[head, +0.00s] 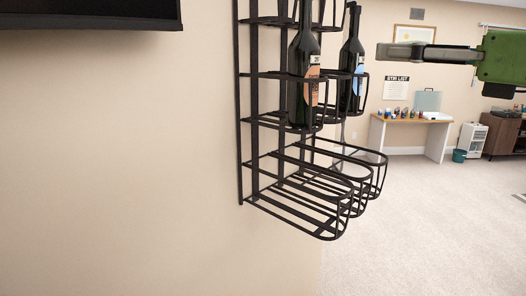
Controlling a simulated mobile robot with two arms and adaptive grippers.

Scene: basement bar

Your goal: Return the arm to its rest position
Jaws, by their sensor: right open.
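My right gripper (390,51) is at the upper right, coming in from the right edge with its fingers pointing left. It is seen side-on, and it is open with nothing held in it. It is apart from the wall rack, with its fingertips to the right of the bottles in the picture. My left gripper is out of view.
A black wire rack (247,150) hangs on the beige wall. It holds a dark bottle (304,60) and another dark bottle (351,60); its lowest tier is empty. A black panel (90,12) hangs upper left. A desk (436,140) stands far back. The carpet (430,230) is clear.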

